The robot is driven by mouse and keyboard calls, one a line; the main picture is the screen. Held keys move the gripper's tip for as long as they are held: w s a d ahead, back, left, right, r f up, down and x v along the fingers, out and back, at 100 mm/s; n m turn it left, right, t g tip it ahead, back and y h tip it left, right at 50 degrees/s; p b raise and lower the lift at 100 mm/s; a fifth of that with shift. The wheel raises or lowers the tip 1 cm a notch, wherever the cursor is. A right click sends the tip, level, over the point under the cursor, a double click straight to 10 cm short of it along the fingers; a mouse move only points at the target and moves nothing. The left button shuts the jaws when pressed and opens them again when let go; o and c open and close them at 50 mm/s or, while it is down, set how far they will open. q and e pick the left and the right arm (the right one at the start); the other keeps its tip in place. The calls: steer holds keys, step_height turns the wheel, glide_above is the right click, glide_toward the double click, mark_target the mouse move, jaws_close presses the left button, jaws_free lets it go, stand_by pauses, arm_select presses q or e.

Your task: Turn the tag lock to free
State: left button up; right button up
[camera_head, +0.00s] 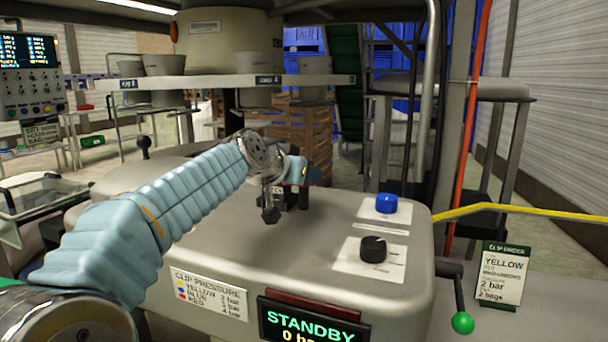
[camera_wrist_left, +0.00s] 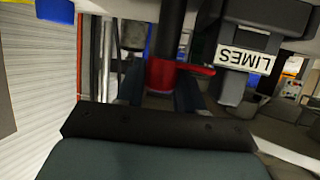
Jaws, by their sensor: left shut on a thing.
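In the left wrist view my left gripper (camera_wrist_left: 160,92) has its two dark fingers on either side of a red collar with a short lever (camera_wrist_left: 164,72) on a black post (camera_wrist_left: 171,25). The red part looks like the tag lock, and my fingers are shut on it. Its lever points right in that view. My right gripper is not in view.
A blue button (camera_head: 386,203) and a black knob (camera_head: 373,248) sit on the machine's right side. A display reading "STANDBY" (camera_head: 312,325) is at its front. A green-ended lever (camera_head: 462,322) hangs at right. A shelf with grey pots (camera_head: 164,66) stands behind.

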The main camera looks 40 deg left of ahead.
arm_select(q)
steer(key=n+y, duration=0.2)
steer(key=y, duration=0.1)
steer(key=shift+a+n+g, duration=0.1)
steer(key=shift+n+g, duration=0.3)
steer(key=n+g+y+b, duration=0.1)
steer(key=n+g+y, duration=0.2)
steer(key=n+y, duration=0.1)
steer(key=shift+y, duration=0.4)
steer(key=n+g+y, duration=0.3)
steer(key=n+g, duration=0.1)
steer(key=n, duration=0.1)
steer(key=shift+p, duration=0.4)
steer(key=shift+n+g+y, duration=0.5)
steer(key=shift+n+g, duration=1.2)
steer(key=shift+g, duration=0.4)
steer(key=o, duration=0.7)
steer(key=shift+c, duration=0.2)
steer(key=shift+d, duration=0.25)
